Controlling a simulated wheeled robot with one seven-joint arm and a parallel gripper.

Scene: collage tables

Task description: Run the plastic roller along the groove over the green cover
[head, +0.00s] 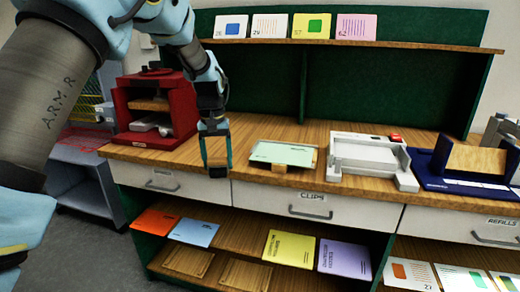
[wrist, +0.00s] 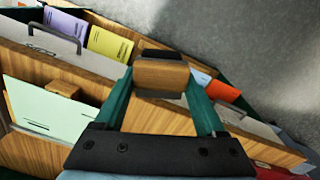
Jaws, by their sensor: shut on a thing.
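My gripper (head: 216,150) points down in front of the counter, to the left of the green cover. Its teal fingers (wrist: 160,88) are shut on the roller (wrist: 161,76), which shows a wood-brown body and a black part; it also shows in the head view (head: 217,158). The pale green cover (head: 283,152) lies slightly tilted on a small wooden support on the counter, with dark marks along its edge. It also shows in the wrist view (wrist: 45,108), at the left. The roller is apart from the cover. I cannot make out the groove.
A red cabinet (head: 152,108) stands left on the wooden counter. A grey-white tray device (head: 375,158) and a dark blue stand (head: 435,170) are right of the cover. Drawers (head: 310,204) and a shelf of coloured booklets (head: 290,248) lie below. Cards line the upper shelf (head: 370,43).

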